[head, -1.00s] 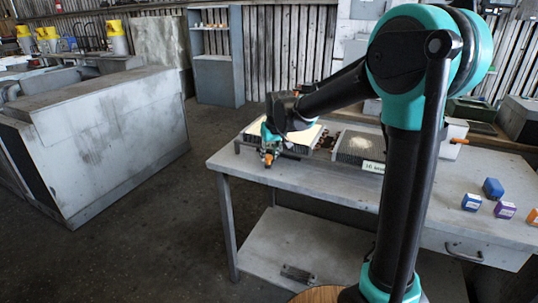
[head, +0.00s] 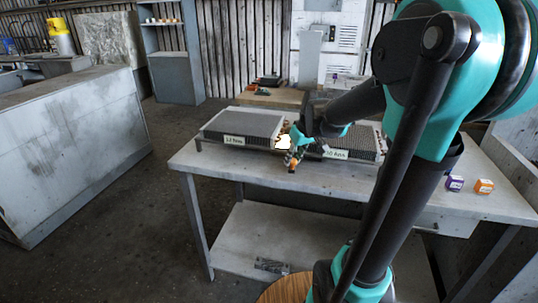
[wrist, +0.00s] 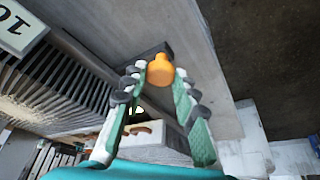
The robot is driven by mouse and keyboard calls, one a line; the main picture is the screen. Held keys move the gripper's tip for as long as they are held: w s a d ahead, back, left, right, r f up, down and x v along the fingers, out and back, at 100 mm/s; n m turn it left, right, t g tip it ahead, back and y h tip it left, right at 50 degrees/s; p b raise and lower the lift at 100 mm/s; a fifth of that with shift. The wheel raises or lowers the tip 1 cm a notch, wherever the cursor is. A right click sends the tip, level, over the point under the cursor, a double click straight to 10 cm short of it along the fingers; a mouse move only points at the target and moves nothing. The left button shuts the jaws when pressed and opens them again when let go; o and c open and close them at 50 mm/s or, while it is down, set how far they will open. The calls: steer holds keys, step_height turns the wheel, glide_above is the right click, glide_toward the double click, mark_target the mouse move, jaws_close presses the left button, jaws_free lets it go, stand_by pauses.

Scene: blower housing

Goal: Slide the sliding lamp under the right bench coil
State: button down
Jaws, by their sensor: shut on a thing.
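My gripper (head: 291,163) is shut on the orange knob of the sliding lamp (wrist: 160,71) at the bench's front edge; the knob also shows in the head view (head: 292,169). A glowing white patch (head: 283,142) shows beside my gripper, near the gap between the coils. The right bench coil (head: 368,147) is finned and carries a "10 fins" label (head: 335,153); my arm hides part of it. It also shows at left in the wrist view (wrist: 45,95), with a pale lit patch. The left coil (head: 240,126) has a "12 fins" label.
The grey bench (head: 215,165) has a lower shelf and a clear front strip. A purple box (head: 455,183) and an orange box (head: 484,186) stand at its right. A large grey cabinet (head: 65,165) stands at left, with open floor between.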

steer(key=s+d, duration=0.1)
steer(key=d, duration=0.3)
steer(key=s+d, duration=0.2)
steer(key=d, duration=0.3)
steer(key=s+d, duration=0.2)
steer(key=d, duration=0.3)
steer(key=c, duration=1.3)
jaws_free()
steer(key=shift+s+d, duration=0.1)
steer(key=shift+d, duration=0.05)
steer(key=shift+c, duration=0.2)
steer(key=shift+o, duration=0.7)
steer(key=shift+r, duration=0.15)
steer(key=v, duration=1.1)
steer(key=shift+r, duration=0.35)
steer(key=shift+s, duration=0.1)
